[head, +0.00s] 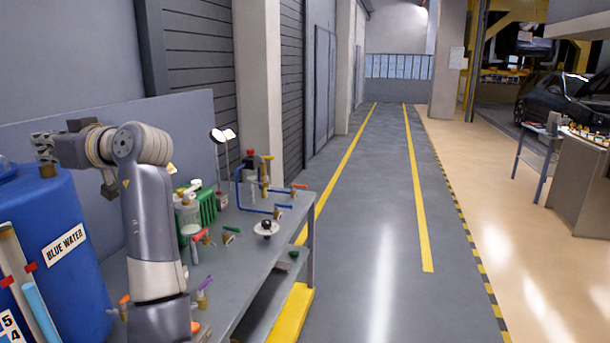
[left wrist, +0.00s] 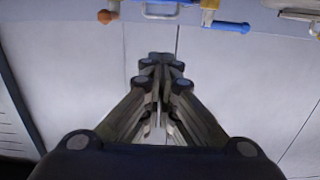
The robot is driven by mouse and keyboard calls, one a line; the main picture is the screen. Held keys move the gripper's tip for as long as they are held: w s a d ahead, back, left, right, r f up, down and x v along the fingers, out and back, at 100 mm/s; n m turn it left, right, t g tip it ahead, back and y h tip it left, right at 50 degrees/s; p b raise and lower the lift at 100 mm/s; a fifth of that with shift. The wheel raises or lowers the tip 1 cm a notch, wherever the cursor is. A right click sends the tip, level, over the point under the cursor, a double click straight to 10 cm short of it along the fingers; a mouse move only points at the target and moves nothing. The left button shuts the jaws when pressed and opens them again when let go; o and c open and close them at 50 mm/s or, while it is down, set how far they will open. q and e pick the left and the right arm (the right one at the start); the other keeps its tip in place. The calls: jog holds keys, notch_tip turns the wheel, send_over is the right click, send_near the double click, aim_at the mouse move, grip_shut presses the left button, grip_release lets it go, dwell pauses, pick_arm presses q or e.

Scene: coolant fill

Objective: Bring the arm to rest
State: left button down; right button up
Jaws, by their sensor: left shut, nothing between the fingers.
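My left arm (head: 150,220) rises over the left end of the grey workbench and bends left at the top. My left gripper (head: 45,148) is at its end, by the top of the blue barrel (head: 75,265) labelled BLUE WATER. A brass-coloured fitting (head: 47,170) shows just below the gripper; I cannot tell whether they touch. In the left wrist view the gripper (left wrist: 160,65) is shut, its fingers together with nothing between them, in front of a plain grey surface. My right gripper is not in view.
The workbench (head: 255,235) holds green and white containers (head: 197,208), a lamp (head: 221,136), blue pipework (head: 262,190) and small coloured valves. The aisle (head: 370,220) is clear.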

pick_arm(q)
jog(key=s+d+f+m+t+h, duration=0.1)
jog(key=s+d+f+m+h, duration=0.15)
jog(key=f, duration=1.05)
jog(key=s+d+f+m+t+h, duration=0.1)
jog(key=s+d+f+m+h, duration=0.2)
jog(key=f, duration=1)
jog(key=s+d+f+m+t+h, duration=0.1)
jog(key=s+d+f+m+h, duration=0.2)
jog(key=f, duration=1.1)
jog(key=s+d+f+m+g+h, duration=0.2)
jog(key=s+d+f+m+h, duration=0.3)
jog(key=s+d+f, duration=0.55)
jog(key=s+d+f+m+g+h, duration=0.1)
jog(key=s+d+f+m+h, duration=0.2)
jog(key=s, duration=0.5)
jog(key=s+d+f+g+h, duration=0.15)
jog(key=s+d, duration=0.25)
jog(key=s, duration=0.4)
notch_tip(320, 180, down, 26)
jog(key=y, duration=0.1)
jog(key=s+a+f+g+b, duration=0.1)
jog(key=s+a+f+g, duration=0.1)
jog(key=s+f, duration=1.6)
jog(key=shift+a+f, duration=0.15)
jog(key=shift+a, duration=0.3)
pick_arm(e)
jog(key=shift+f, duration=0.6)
